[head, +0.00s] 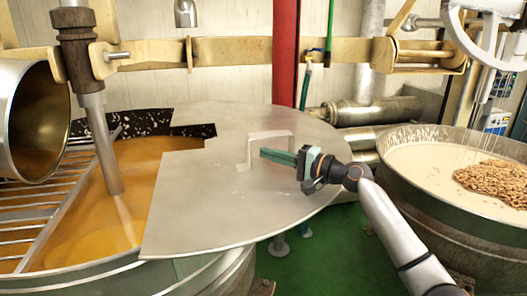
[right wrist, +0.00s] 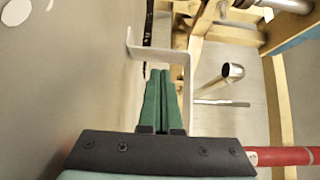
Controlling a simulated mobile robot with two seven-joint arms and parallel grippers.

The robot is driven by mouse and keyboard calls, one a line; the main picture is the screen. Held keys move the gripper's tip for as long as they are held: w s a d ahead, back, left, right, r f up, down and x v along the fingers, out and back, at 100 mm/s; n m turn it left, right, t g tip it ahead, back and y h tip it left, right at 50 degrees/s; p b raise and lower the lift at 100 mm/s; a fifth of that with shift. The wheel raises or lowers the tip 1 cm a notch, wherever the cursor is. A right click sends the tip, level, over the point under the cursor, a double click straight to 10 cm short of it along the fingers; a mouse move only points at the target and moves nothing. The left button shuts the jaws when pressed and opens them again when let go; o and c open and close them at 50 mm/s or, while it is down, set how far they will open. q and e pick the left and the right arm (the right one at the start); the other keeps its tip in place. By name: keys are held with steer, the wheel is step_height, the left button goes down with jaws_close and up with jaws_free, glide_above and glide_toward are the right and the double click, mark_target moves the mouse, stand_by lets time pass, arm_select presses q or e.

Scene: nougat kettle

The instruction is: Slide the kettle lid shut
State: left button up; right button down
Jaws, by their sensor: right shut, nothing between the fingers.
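The kettle lid (head: 215,205) is a flat grey metal plate with a notched left edge. It lies over the right part of the kettle (head: 185,276); the left part is open and shows an orange-brown mass (head: 98,222). A bent metal handle (head: 270,136) stands on the lid; it also shows in the right wrist view (right wrist: 160,55). My right gripper (head: 265,153) is shut and empty, its green fingers (right wrist: 161,80) pointing left at the handle's opening. I cannot tell whether they touch the handle. My left gripper is out of view.
A stirrer shaft (head: 103,145) stands in the kettle's open part, beside a metal grate (head: 40,205). A copper-coloured pan (head: 38,120) hangs at left. A second kettle (head: 440,205) with cream and nuts stands at right. A red post (head: 286,55) rises behind the lid.

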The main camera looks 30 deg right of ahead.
steer(key=shift+w+a, duration=0.2)
steer(key=shift+a, duration=0.7)
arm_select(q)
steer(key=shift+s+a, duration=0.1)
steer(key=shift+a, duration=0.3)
